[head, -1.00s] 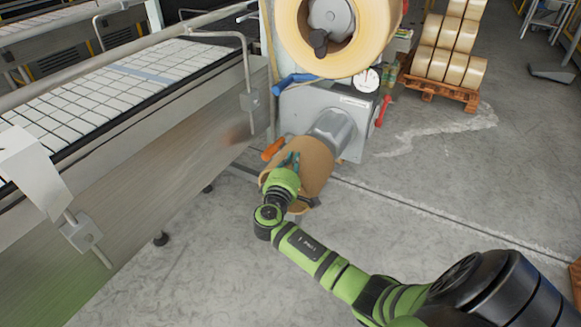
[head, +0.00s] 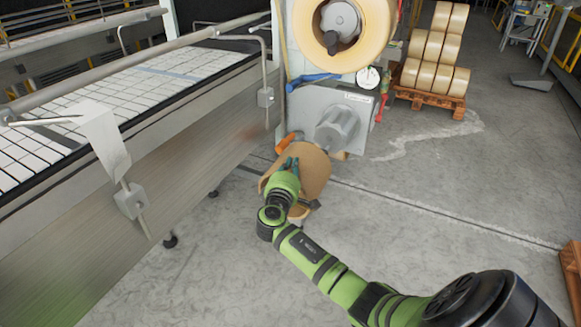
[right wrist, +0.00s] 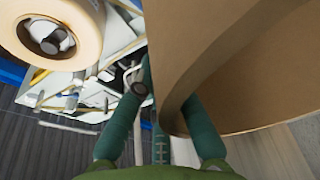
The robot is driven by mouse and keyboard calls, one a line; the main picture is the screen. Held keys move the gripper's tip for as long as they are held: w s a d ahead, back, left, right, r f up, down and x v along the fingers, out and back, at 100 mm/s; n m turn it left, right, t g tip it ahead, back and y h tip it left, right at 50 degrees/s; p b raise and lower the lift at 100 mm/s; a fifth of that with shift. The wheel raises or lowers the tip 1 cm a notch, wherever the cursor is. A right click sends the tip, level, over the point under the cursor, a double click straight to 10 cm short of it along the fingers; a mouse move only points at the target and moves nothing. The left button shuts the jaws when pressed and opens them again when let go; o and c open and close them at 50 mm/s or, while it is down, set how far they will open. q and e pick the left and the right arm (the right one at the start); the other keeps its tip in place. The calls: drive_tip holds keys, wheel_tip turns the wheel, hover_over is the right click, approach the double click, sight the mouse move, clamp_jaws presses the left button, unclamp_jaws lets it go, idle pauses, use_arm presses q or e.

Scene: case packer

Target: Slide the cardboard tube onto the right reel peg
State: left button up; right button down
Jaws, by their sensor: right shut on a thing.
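The brown cardboard tube (head: 316,172) is in front of and below the grey reel peg (head: 337,128) in the head view. My left gripper is not in view.
A large tape roll (head: 378,35) hangs on a spindle above the peg. An orange handle (head: 288,142) is close to the tube's upper left. A conveyor (head: 190,150) runs along the left. A pallet of rolls (head: 430,97) stands behind right.

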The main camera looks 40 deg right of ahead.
sight(311, 146)
drive_tip(key=shift+d+r, duration=0.1)
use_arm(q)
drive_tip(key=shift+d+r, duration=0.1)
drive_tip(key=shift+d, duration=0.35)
use_arm(e)
drive_tip(key=shift+w+d, duration=0.1)
drive_tip(key=shift+w+d+b, duration=0.2)
drive_tip(key=shift+d+b, duration=0.15)
drive_tip(key=shift+d, duration=0.15)
drive_tip(key=shift+w+d+b, duration=0.35)
drive_tip(key=shift+d+b, duration=0.1)
drive_tip(key=shift+d, duration=0.5)
drive_tip(key=shift+w+d+b, duration=0.35)
drive_tip(key=shift+d+b, duration=0.15)
drive_tip(key=shift+d, duration=0.45)
drive_tip(key=shift+w+d+b, duration=0.35)
drive_tip(key=shift+d+b, duration=0.1)
drive_tip(key=shift+d, duration=0.5)
use_arm(q)
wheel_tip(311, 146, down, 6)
drive_tip(key=b, duration=0.2)
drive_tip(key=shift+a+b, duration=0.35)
drive_tip(key=shift+b, duration=0.05)
use_arm(e)
drive_tip(key=shift+w+d, duration=0.3)
drive_tip(key=shift+d, duration=0.45)
drive_tip(key=shift+w+d, duration=0.3)
drive_tip(key=shift+d, duration=0.5)
drive_tip(key=shift+w+d, duration=0.3)
drive_tip(key=shift+d, duration=0.45)
